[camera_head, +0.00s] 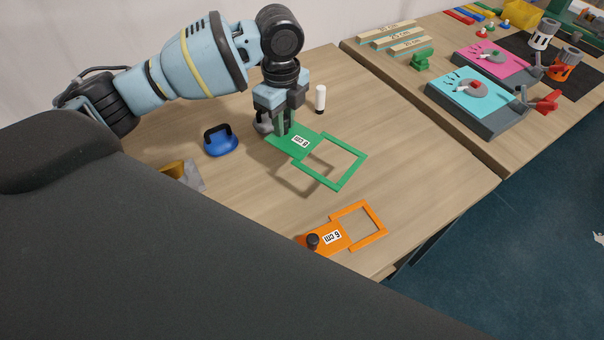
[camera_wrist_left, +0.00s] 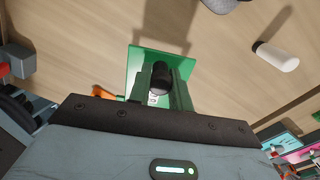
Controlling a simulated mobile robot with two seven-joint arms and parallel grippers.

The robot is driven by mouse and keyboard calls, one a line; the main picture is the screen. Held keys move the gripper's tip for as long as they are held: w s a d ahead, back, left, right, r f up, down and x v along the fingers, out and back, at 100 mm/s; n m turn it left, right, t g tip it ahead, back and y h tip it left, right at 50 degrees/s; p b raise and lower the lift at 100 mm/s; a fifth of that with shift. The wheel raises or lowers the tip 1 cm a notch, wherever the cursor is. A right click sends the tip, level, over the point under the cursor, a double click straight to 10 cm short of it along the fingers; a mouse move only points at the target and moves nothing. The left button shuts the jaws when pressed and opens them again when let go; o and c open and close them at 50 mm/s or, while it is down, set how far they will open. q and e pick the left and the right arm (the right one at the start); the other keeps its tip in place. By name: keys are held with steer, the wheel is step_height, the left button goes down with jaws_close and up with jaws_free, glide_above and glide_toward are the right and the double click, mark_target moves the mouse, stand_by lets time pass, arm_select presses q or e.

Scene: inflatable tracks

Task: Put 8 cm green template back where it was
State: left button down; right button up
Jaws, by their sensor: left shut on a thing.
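The 8 cm green template (camera_head: 340,181), a flat plate with a square open frame and a white "8 cm" label, is in the head view near the middle of the wooden table. My left gripper (camera_head: 283,128) is shut on its black knob. The knob (camera_wrist_left: 160,77) and part of the green plate (camera_wrist_left: 148,57) show between the fingers in the left wrist view. A shadow lies below the template, so it appears held a little above the table.
An orange 6 cm template (camera_head: 350,236) lies nearer the table's front edge. A blue tool with a black handle (camera_head: 221,141) stands to the left, and a white cylinder (camera_head: 320,99) stands behind the gripper. A second table (camera_head: 425,85) at right holds trays and blocks.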

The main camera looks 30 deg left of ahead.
arm_select(q)
steer(key=m, duration=0.1)
steer(key=w+a+m, duration=0.1)
steer(key=w+m, duration=0.1)
steer(key=m, duration=0.1)
steer(key=shift+a, duration=0.3)
steer(key=shift+f+b, duration=0.35)
steer(key=shift+f, duration=4.6)
steer(key=shift+f, duration=0.1)
steer(key=c, duration=1.3)
jaws_free()
step_height(320, 180, up, 12)
steer(key=shift+r+p, duration=0.1)
steer(key=shift+p, duration=0.25)
